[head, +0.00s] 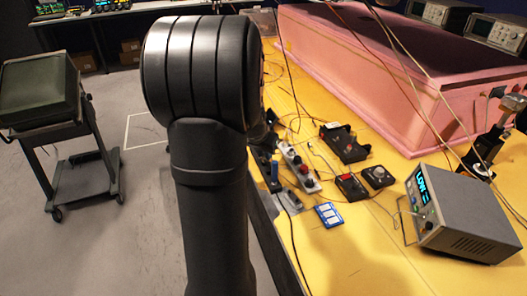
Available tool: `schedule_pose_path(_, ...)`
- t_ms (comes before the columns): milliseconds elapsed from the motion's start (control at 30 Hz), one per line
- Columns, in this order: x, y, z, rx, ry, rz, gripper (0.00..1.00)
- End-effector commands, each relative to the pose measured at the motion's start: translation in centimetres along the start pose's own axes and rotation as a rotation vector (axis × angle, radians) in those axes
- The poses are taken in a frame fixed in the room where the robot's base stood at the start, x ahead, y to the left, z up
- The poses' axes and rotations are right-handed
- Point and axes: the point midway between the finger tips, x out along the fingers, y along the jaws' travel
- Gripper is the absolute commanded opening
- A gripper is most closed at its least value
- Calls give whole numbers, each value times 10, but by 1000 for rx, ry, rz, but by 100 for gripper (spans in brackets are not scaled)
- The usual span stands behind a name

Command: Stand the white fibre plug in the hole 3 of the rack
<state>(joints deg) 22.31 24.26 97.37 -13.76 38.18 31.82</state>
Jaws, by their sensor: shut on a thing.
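My own arm fills the middle of the head view and hides what lies behind it. A dark part of the arm shows just right of it, but I cannot make out my gripper or its fingers. I cannot see the white fibre plug. A dark narrow block with a blue piece (274,171) at it stands close to the arm on the yellow table (330,262). It is partly hidden, and I cannot tell whether it is the rack. A grey strip with a red button (300,167) lies beside it. No numbered hole can be read.
A dark device (344,143), a small red-topped box (351,187), a black knob box (378,176) and a blue-and-white card (328,214) lie nearby. A grey instrument (464,214) stands right, a pink foam enclosure (400,105) behind. Loose cables cross the table. The front is clear.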

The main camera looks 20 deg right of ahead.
Motion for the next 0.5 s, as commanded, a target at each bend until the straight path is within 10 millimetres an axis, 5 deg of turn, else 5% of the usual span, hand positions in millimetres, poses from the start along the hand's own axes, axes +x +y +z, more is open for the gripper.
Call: schedule_pose_path(500,10,0,4,0,-1,1,0)
